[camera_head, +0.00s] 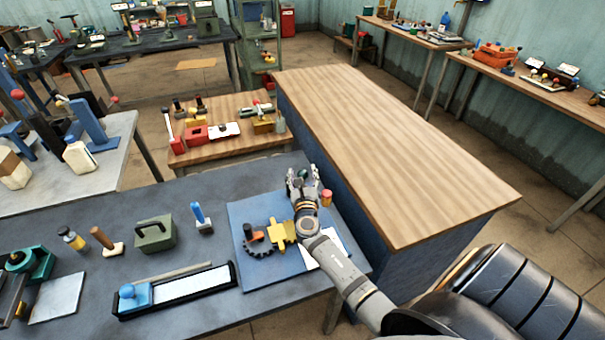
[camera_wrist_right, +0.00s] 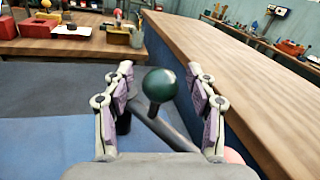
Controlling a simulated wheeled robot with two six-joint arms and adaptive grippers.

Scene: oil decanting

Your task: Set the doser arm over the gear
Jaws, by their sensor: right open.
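The dark toothed gear (camera_head: 262,248) lies on the blue mat (camera_head: 238,212), with a red-orange knob at its upper left. A yellow gear-like block (camera_head: 281,234) is beside it on the right. My right gripper (camera_head: 303,182) is over the far right part of the mat, beyond the gear. In the right wrist view my right gripper (camera_wrist_right: 160,92) is open around a dark green ball knob (camera_wrist_right: 161,86), with a finger on each side. A dark grey rod (camera_wrist_right: 165,128), which looks like the doser arm, slants below the knob. Its base is hidden. My left gripper is out of view.
A red and yellow piece (camera_head: 327,198) stands just right of my right gripper. A wooden-topped bench (camera_head: 390,150) rises close on the right. A green toolbox (camera_head: 154,234), a blue-handled tool (camera_head: 201,216) and a whetstone-like tray (camera_head: 190,286) stand on the grey table to the left.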

